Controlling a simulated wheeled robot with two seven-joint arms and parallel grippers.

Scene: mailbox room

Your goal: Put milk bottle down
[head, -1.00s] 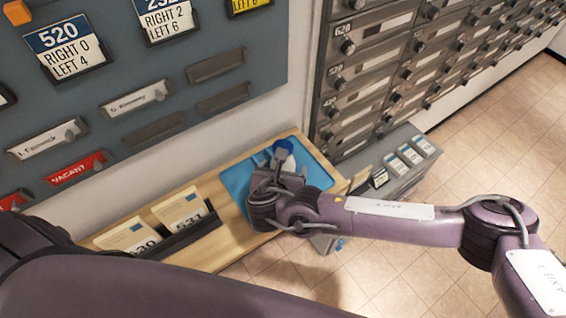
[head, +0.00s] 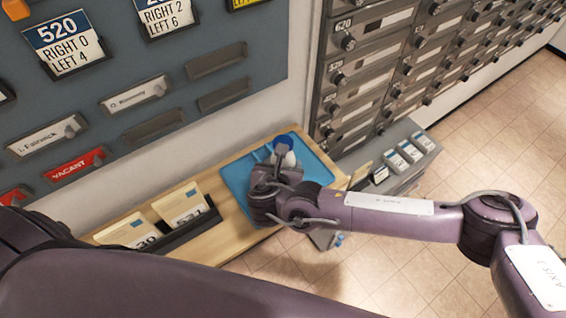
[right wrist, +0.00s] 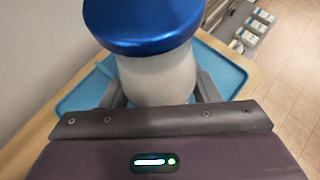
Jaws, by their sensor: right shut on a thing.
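The milk bottle, white with a blue cap, shows in the head view (head: 287,150) just beyond my right gripper (head: 276,158). In the right wrist view the milk bottle (right wrist: 158,75) stands upright between the two fingers of my right gripper (right wrist: 160,88), which is shut on it. The bottle is over the blue tray (head: 236,178); the tray also shows in the right wrist view (right wrist: 82,92). The bottle's base is hidden, so I cannot tell whether it touches the tray. My left arm crosses the lower left of the head view, but its gripper is not in view.
The tray lies on a wooden shelf (head: 225,243) against the wall. Number cards 530 and 531 (head: 183,207) stand in a dark holder to the left. A grey box with cards (head: 403,160) is to the right, below the metal mailboxes (head: 385,75).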

